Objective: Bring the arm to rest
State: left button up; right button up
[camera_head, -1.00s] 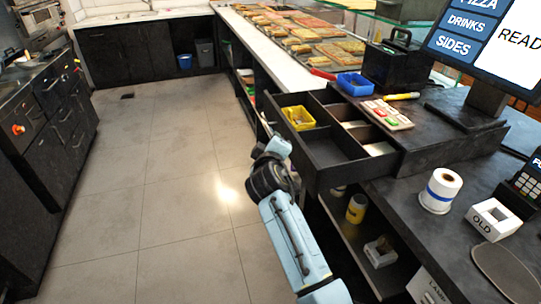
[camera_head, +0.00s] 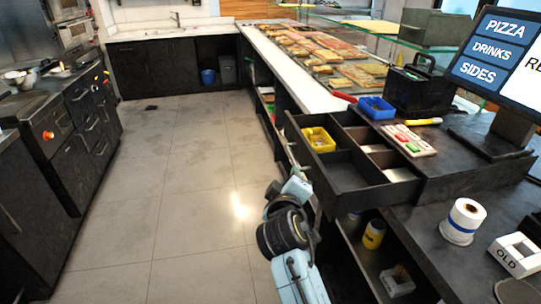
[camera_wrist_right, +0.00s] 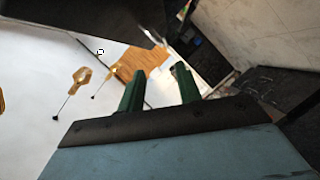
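My right arm (camera_head: 285,235) reaches up from the bottom of the head view, left of the open drawer. Its gripper (camera_head: 292,165) is beside the drawer's left front face, over the aisle floor; I cannot tell whether it touches the drawer. In the right wrist view the two green fingers (camera_wrist_right: 159,80) stand apart with nothing held between them. My left gripper is not in view.
The open drawer (camera_head: 345,198) has compartments and a yellow tray (camera_head: 318,139). A paper roll (camera_head: 463,221), a monitor (camera_head: 493,50) and a blue tray (camera_head: 376,107) stand on the counter. Shelves below hold a yellow can (camera_head: 374,234). The floor (camera_head: 190,170) at left is clear.

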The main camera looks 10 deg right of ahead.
jog(key=s+a+f+g+y, duration=0.15)
jog(key=s+f, duration=0.25)
jog(key=f, duration=0.8)
jog(key=s+f+g+y, duration=0.25)
jog(key=s+f, duration=0.25)
jog(key=f, duration=0.7)
jog(key=s+a+f+g+y, duration=0.15)
jog(key=s+f, duration=0.25)
jog(key=f, duration=0.8)
jog(key=s+d+f+m+g, duration=0.1)
jog(key=s+d+f+g, duration=0.1)
jog(key=s+f, duration=0.45)
jog(key=s+d+f+g, duration=0.2)
jog(key=s+f, duration=0.3)
jog(key=s, duration=0.3)
jog(key=s+d+f+m+g, duration=0.1)
jog(key=s+d+f, duration=0.1)
jog(key=s, duration=0.5)
jog(key=s+d+f+m+g, duration=0.1)
jog(key=s+d+f, duration=0.2)
jog(key=s, duration=0.5)
jog(key=s+d+f+m+g, duration=0.2)
jog(key=s, duration=0.6)
jog(key=shift+s+d+f, duration=0.2)
jog(key=shift+f, duration=0.2)
